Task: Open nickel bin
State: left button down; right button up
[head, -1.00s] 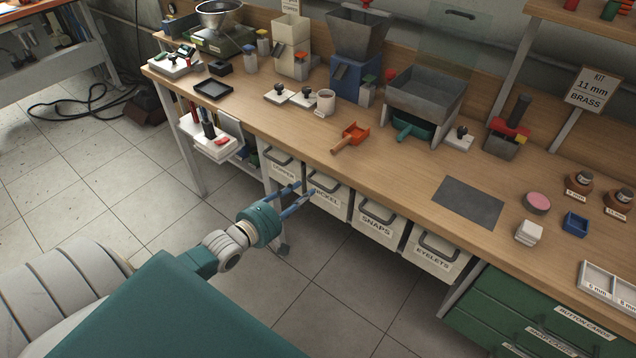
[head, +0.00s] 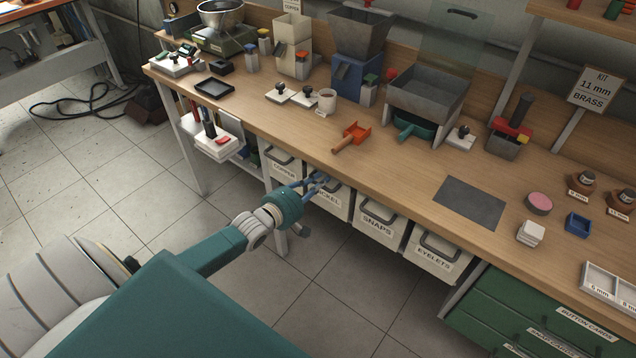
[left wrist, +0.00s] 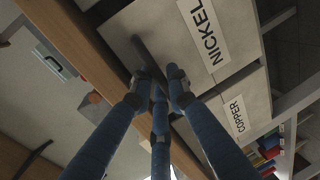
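The nickel bin (head: 334,200) is a pale bin labelled NICKEL, hanging under the wooden bench between the copper bin and the snaps bin. It sits in line with its neighbours. In the left wrist view its front (left wrist: 185,60) fills the upper middle, with a dark bar handle (left wrist: 148,58). My left gripper (head: 322,181) is at this handle. Its blue fingers (left wrist: 159,78) stand apart on both sides of the bar, with a narrow gap; firm contact cannot be made out. The fingers partly hide the handle. My right gripper is not in view.
The copper bin (head: 283,170) is left of the nickel bin; the snaps bin (head: 377,222) and eyelets bin (head: 432,252) are to its right. The bench edge (head: 372,192) overhangs the bins. A bench leg (head: 277,235) stands close by my left gripper. The floor in front is clear.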

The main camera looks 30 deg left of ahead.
pick_arm(q)
jog(key=shift+s+f, duration=0.15)
jog(key=shift+f, duration=0.1)
jog(key=shift+s+f+b, duration=0.1)
jog(key=shift+s+b, duration=0.05)
jog(key=shift+b, duration=0.2)
jog(key=s+f+t+b, duration=0.1)
jog(key=s+f+b, duration=0.3)
jog(key=s+f, duration=0.3)
jog(key=shift+s+a+f+b, duration=0.25)
jog(key=shift+s+a+b, duration=0.15)
jog(key=shift+s, duration=1.2)
jog(key=c, duration=1.8)
grip_release()
jog(key=shift+o, duration=0.2)
jog(key=shift+r, duration=0.1)
